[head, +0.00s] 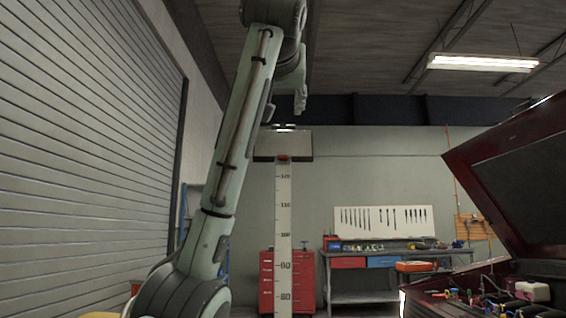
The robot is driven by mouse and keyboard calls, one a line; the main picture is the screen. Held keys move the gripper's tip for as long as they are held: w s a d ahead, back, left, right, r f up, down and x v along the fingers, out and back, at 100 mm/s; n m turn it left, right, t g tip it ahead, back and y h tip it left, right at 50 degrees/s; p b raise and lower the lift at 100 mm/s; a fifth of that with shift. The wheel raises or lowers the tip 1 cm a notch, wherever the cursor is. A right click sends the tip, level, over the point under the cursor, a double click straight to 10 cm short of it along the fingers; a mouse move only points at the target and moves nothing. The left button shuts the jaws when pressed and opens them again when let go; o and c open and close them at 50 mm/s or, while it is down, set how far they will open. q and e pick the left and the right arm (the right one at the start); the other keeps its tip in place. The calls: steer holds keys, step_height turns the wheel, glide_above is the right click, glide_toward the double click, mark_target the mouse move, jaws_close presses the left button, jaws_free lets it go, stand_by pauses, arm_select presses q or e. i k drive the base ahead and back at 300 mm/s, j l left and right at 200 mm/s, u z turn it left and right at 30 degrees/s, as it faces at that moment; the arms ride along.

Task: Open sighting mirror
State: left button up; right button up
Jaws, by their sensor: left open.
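A tall white post (283,225) with a printed scale stands in the middle of the head view. At its top is a wide, flat panel (300,146) with a dark frame, which looks like the sighting mirror. A small red piece (283,157) sits at the panel's lower edge, where it meets the post. I cannot tell whether the panel is folded or open. My left arm rises from the lower left, and its gripper (299,108) hangs just above the panel in the picture. It is small, seen edge-on, and appears empty. My right gripper is out of view.
Behind are a workbench (385,262), a red drawer cabinet (266,283) and a tool board (384,222). A shutter wall (80,130) runs along the left.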

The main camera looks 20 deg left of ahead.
mark_target(282, 142)
steer(key=i+j, duration=0.15)
steer(key=i, duration=0.2)
steer(key=i+j, duration=0.15)
steer(key=i, duration=0.2)
steer(key=i+j, duration=0.15)
steer(key=i, duration=0.2)
